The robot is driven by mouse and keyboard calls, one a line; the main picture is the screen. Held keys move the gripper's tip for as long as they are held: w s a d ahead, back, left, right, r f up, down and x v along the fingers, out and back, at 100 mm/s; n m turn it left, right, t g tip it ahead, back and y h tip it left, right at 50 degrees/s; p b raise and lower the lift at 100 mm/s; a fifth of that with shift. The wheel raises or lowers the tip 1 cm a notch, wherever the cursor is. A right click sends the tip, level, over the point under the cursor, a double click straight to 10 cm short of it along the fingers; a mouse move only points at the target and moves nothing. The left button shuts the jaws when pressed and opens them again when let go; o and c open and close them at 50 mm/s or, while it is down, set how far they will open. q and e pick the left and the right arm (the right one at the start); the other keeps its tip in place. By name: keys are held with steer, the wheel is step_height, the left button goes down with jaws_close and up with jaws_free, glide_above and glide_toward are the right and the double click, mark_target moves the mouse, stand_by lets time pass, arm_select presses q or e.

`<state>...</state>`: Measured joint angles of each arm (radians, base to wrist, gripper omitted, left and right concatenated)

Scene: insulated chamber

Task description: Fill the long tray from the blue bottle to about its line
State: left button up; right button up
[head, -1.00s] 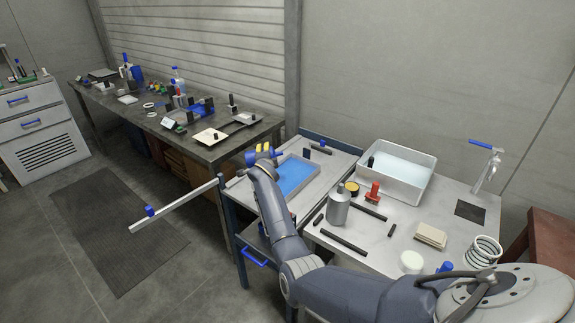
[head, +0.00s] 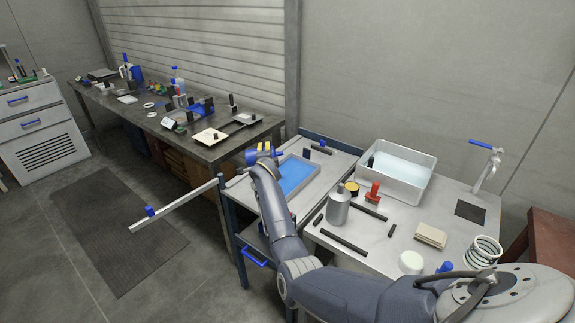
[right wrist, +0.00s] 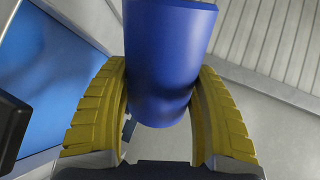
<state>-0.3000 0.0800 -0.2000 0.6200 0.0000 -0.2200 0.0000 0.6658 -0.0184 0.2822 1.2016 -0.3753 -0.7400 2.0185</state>
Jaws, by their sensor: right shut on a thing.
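My right gripper (head: 264,149) has yellow fingers and is shut on the blue bottle (head: 251,157), just left of the long tray. In the right wrist view the bottle (right wrist: 168,60) sits between both yellow fingers (right wrist: 160,115). In the head view it appears tipped well over, with blue showing on both sides of the fingers. The long tray (head: 317,178) is grey-rimmed with a flat blue surface inside; that blue also shows in the right wrist view (right wrist: 50,70). I cannot make out a fill line or any stream. My left gripper is not in view.
The tray stands on a small blue-framed cart (head: 243,240). To its right, a table holds a grey bottle (head: 338,208), a red item (head: 373,192) and a white basin (head: 410,182) of pale liquid. A cluttered dark bench (head: 215,152) stands behind on the left.

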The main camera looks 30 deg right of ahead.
steer(key=shift+r+m, duration=0.35)
steer(key=shift+m, duration=0.05)
stand_by(1.3)
steer(key=shift+d+f+m+y, duration=0.1)
steer(key=shift+f+m+y, duration=0.05)
steer(key=shift+m+y, duration=0.3)
stand_by(1.4)
steer(key=shift+r+n+h, duration=0.2)
steer(key=shift+n+h, duration=0.15)
steer(key=shift+n, duration=0.2)
steer(key=shift+f+n+h, duration=0.3)
steer(key=shift+f+n, duration=0.2)
steer(key=shift+f, duration=0.05)
steer(key=shift+w+a, duration=0.1)
steer(key=shift+a, duration=0.15)
